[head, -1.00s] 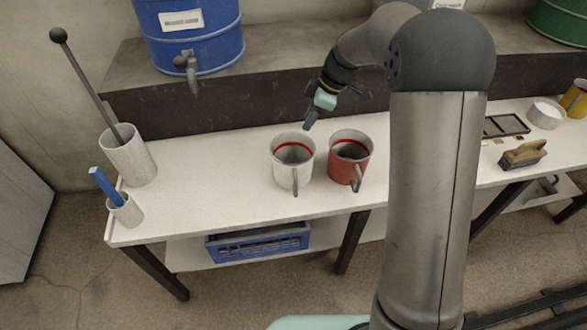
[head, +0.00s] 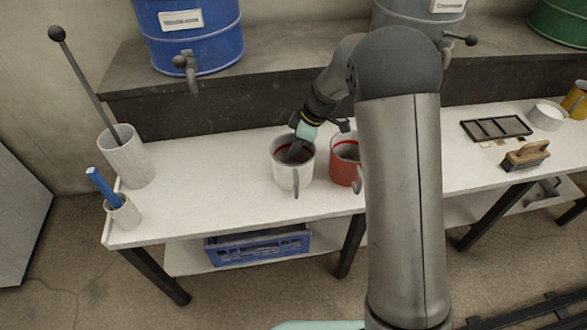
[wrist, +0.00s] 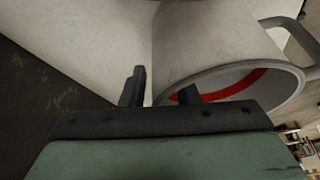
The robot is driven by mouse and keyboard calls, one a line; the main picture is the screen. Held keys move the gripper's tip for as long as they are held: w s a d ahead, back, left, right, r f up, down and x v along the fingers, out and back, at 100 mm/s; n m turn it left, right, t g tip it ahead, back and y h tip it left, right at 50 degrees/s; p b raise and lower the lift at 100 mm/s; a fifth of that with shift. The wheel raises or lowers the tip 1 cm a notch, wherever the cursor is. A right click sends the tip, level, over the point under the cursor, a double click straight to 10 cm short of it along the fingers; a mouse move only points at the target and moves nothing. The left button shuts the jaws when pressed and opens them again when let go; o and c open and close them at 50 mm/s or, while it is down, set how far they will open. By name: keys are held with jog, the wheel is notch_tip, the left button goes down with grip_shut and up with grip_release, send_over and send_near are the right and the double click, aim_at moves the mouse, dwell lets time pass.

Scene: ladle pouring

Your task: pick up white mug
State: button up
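The white mug (head: 283,176) stands upright on the white table, with a red line around its inside and its handle toward the camera. It also shows in the wrist view (wrist: 205,40). My gripper (head: 294,151) is at the mug's rim, pointing down. In the wrist view its two fingers (wrist: 160,92) are apart: one is outside the mug and the other reaches inside the opening, with the wall between them. I see a gap beside the wall. The fingertips' depth in the mug is partly hidden.
A red mug (head: 343,172) stands close to the right, partly behind my arm. A white holder with a ladle (head: 130,165) and a small cup with a blue tool (head: 124,212) stand at the left. The table (head: 215,180) between is clear. A blue barrel (head: 190,35) sits behind.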

grip_shut()
jog(key=shift+r, duration=0.1)
